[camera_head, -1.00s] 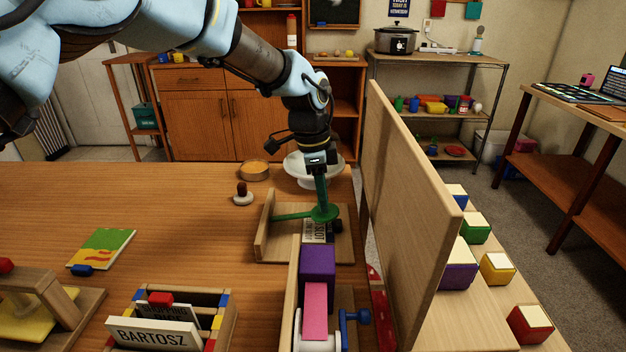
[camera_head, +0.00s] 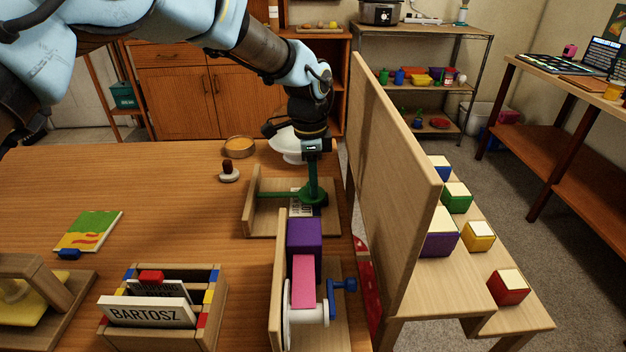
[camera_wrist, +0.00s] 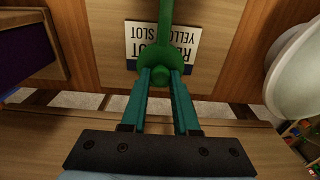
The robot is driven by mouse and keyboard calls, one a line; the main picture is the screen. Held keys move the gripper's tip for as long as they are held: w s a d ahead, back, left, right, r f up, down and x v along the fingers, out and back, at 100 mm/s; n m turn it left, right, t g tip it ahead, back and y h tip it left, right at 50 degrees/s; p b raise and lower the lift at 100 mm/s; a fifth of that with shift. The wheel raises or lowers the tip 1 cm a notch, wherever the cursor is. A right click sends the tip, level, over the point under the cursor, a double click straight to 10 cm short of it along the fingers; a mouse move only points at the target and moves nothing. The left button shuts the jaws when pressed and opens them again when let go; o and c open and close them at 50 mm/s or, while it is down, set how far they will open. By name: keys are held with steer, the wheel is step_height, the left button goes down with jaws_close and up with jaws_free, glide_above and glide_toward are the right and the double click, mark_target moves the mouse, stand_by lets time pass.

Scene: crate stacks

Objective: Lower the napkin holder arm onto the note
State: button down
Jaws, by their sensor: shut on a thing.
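The napkin holder (camera_head: 262,226) is a wooden base with an upright block at its left side. Its green arm (camera_head: 280,195) reaches right from that block, nearly level, to a round green end piece. A white note with black print (camera_head: 297,209) lies on the base under the arm and is partly covered by it. In the wrist view the note (camera_wrist: 188,48) reads upside down, with "YELLOW SLOT" legible. My gripper (camera_head: 313,192) points down, its teal fingers shut on the green knob of the arm (camera_wrist: 161,74). I cannot tell whether the arm touches the note.
A tall wooden panel (camera_head: 395,190) stands close right of the holder. A wooden device with a purple block (camera_head: 304,238) stands just in front. A white bowl (camera_head: 286,146) is behind the gripper. A card box (camera_head: 205,318) sits front left; the table's left middle is mostly clear.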

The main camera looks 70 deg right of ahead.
steer(key=c, duration=0.7)
jaws_free()
steer(key=shift+s+f, duration=0.1)
steer(key=shift+f, duration=0.2)
steer(key=r, duration=0.7)
steer(key=r+b, duration=0.1)
steer(key=r, duration=0.3)
steer(key=shift+w+r, duration=0.1)
steer(key=shift+w, duration=0.2)
